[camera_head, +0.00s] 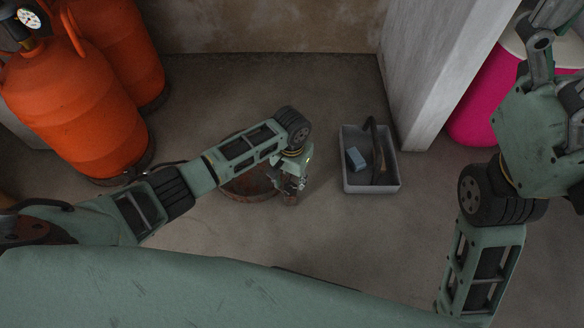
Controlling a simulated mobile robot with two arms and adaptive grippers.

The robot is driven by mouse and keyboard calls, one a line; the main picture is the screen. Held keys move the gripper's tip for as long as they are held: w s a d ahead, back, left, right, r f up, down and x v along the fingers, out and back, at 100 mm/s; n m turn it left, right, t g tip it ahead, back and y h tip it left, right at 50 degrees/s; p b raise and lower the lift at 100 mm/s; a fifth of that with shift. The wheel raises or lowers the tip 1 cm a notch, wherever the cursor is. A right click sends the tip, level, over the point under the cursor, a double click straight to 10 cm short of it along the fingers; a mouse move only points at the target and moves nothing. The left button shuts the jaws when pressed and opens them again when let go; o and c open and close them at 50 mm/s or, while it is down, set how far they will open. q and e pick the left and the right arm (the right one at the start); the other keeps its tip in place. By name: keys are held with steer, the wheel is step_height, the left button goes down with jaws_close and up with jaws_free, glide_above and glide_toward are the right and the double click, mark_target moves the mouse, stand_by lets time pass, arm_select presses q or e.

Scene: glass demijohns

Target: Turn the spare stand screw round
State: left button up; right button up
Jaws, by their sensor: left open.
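I cannot make out a stand screw for certain. My left gripper (291,189) points down over the right edge of a round, rusty brown dish-like thing (245,190) on the floor. It is open, and a small brownish piece shows at its fingertips; I cannot tell what that is or whether they touch it. My left forearm hides much of the round thing. My right arm is raised at the right, close to the camera. What looks like its gripper linkage (541,43) is cut off by the top edge, with the fingertips out of sight.
Orange gas bottles (75,115) stand at the left. A pale pillar (425,80) and a pink container (478,105) are at the right. Floor in front is bare.

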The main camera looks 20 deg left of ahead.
mark_target(292, 189)
arm_select(q)
step_height(292, 189, up, 6)
steer(key=shift+r, duration=0.25)
